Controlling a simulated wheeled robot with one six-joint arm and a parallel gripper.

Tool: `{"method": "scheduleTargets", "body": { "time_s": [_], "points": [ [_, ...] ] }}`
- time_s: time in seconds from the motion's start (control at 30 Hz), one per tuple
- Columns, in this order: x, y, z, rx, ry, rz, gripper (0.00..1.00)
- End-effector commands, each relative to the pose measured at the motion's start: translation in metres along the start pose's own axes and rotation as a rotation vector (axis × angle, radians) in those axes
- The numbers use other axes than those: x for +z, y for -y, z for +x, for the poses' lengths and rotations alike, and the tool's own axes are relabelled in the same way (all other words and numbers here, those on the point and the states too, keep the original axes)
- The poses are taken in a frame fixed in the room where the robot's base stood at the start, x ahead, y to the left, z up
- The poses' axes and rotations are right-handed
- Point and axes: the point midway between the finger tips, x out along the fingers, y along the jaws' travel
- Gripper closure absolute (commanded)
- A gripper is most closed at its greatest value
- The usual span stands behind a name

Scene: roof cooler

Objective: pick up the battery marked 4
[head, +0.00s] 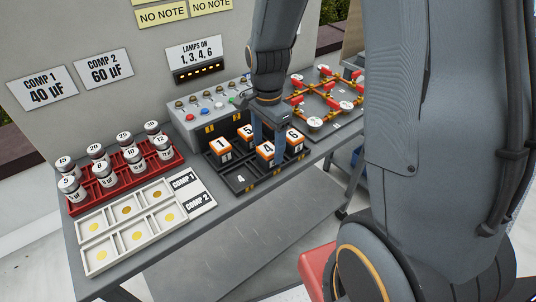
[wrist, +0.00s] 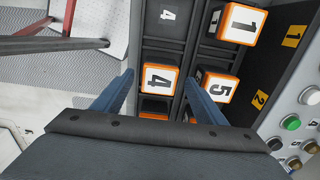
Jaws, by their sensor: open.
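In the head view my gripper (head: 268,128) hangs over the tray at this battery. I cannot tell whether the fingers touch it or how far down they reach. An empty tray cell (wrist: 168,17) is labelled 4.
Batteries marked 1 (head: 221,147), 5 (head: 246,132) and 6 (head: 294,138) stand close by in the tray. A button panel (head: 207,104) is behind the tray. A red rack of cans (head: 115,186) and a white compartment tray (head: 107,256) are at left.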

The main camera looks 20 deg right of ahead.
Motion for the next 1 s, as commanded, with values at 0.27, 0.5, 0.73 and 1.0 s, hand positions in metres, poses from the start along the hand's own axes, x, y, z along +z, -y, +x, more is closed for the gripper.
{"method": "scheduleTargets", "body": {
  "time_s": [0.27,0.5,0.73,1.0],
  "points": [
    [0.002,-0.002,0.028,0.001,0.0,-0.001,0.34],
    [0.001,-0.001,0.031,0.0,0.0,-0.001,0.34],
    [0.001,-0.001,0.031,0.0,0.0,-0.001,0.63],
    [0.001,-0.001,0.03,-0.001,0.0,-0.001,0.88]
  ]
}}
